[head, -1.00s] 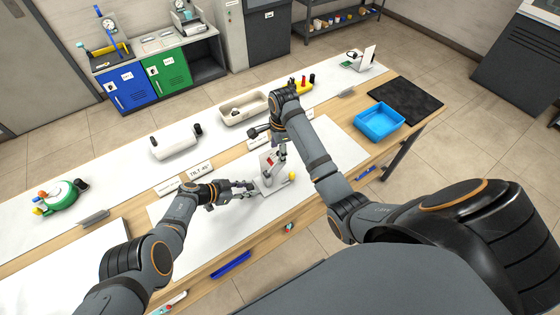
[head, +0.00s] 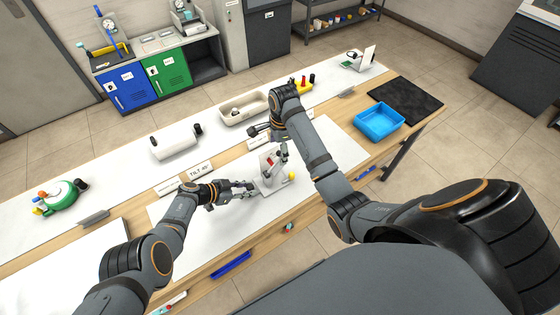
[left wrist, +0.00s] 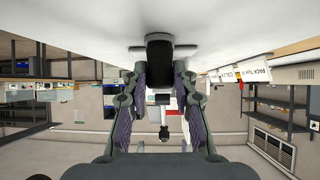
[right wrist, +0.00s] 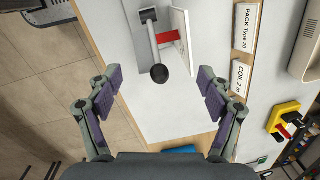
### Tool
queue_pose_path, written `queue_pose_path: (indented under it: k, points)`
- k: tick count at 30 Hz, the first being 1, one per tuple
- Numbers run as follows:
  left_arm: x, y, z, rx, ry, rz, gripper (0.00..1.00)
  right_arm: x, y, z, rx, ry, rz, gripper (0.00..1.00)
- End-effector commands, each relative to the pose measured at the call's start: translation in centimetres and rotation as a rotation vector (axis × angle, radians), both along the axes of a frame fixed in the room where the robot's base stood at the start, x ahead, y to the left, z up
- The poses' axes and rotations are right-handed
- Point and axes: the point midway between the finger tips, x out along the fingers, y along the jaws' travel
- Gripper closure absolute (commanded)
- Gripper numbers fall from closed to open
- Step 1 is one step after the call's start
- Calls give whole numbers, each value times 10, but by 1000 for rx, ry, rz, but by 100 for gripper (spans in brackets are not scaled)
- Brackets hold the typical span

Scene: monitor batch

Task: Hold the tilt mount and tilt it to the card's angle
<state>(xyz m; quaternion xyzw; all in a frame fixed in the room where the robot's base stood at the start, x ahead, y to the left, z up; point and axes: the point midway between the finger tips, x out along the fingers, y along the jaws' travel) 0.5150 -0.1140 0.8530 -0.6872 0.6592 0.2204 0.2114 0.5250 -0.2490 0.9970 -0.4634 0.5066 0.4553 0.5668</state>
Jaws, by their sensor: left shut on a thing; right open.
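The tilt mount (head: 265,165) stands on the white mat. It has a white upright plate, a red piece and an arm with a round black knob (right wrist: 160,74). My left gripper (head: 254,187) is low at the mount's left side, shut on a black block of it (left wrist: 160,52). My right gripper (head: 270,143) is above the mount, pointing down. In the right wrist view its fingers (right wrist: 160,88) are open and apart, with the knob between and beyond them, not gripped. The card (head: 200,170) reading TILT and a number stands behind the mat's left part.
Cards marked PACK (right wrist: 244,28) and COIL (right wrist: 240,77) stand along the strip behind. A cream bin (head: 228,119), a blue tray (head: 362,127) and a dark mat (head: 425,105) are farther back and right. The white mat's front is clear.

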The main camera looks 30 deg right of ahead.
Motion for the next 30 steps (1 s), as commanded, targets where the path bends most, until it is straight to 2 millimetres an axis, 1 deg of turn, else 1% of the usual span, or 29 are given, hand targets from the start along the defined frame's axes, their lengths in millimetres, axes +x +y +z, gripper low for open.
queue_pose_path:
  k: [19,24,30]
  points:
    - [0,0,0,0,0,0,100,-2,-2,38,0,-2,-1,20]
    - [0,0,0,0,0,0,100,-3,-2,43,0,-1,-1,20]
    - [0,0,0,0,0,0,100,-3,-2,43,0,0,0,20]
